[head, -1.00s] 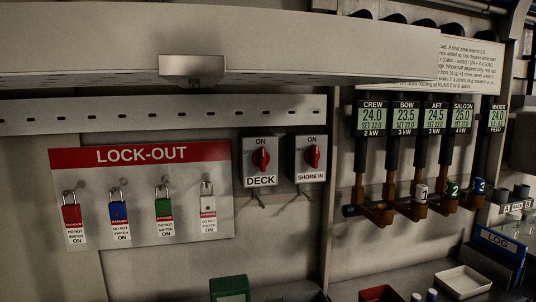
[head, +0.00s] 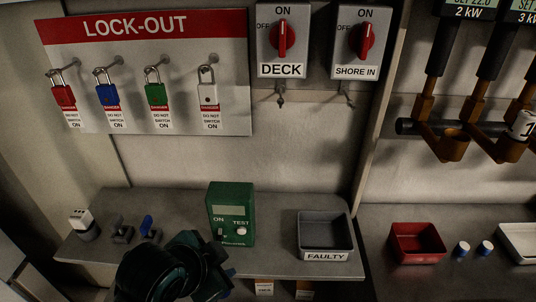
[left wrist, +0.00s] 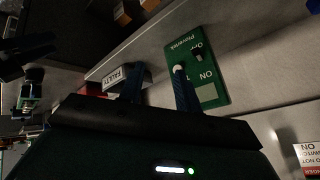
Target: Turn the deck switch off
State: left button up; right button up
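The DECK switch (head: 283,38) is a grey box on the wall with a red knob. Its knob stands upright, pointing at ON, with OFF marked at its upper left. My left gripper (head: 205,268) is at the bottom of the head view, low by the shelf and well below the switch. In the left wrist view its two blue fingers (left wrist: 157,80) stand apart with nothing seen between them. The green tester box (left wrist: 208,80) is beyond them.
A like SHORE IN switch (head: 360,42) sits right of DECK. The lock-out board (head: 150,75) with padlocks is at left. The shelf (head: 180,205) holds the green tester (head: 231,213) and a grey FAULTY tray (head: 325,238). The wall below the switches is mostly clear.

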pick_arm(q)
jog(key=w+d+r+m+t, duration=0.2)
jog(key=w+d+r+m, duration=0.3)
jog(key=r, duration=0.3)
jog(key=m+t+y, duration=0.3)
jog(key=m+t, duration=0.6)
jog(key=m, duration=1.1)
send_near(282, 37)
jog(key=w+p, duration=0.3)
jog(key=w, duration=0.4)
jog(key=shift+w+a+r+p, duration=0.1)
jog(key=shift+w+r+p, duration=0.05)
jog(key=shift+w+p, duration=0.25)
jog(key=shift+w, duration=0.35)
pick_arm(e)
jog(key=shift+s+d+r+g, duration=0.25)
jog(key=shift+s+d+g, duration=0.15)
jog(key=shift+s, duration=0.1)
pick_arm(q)
grip_shut()
pick_arm(e)
jog(key=shift+r, duration=0.1)
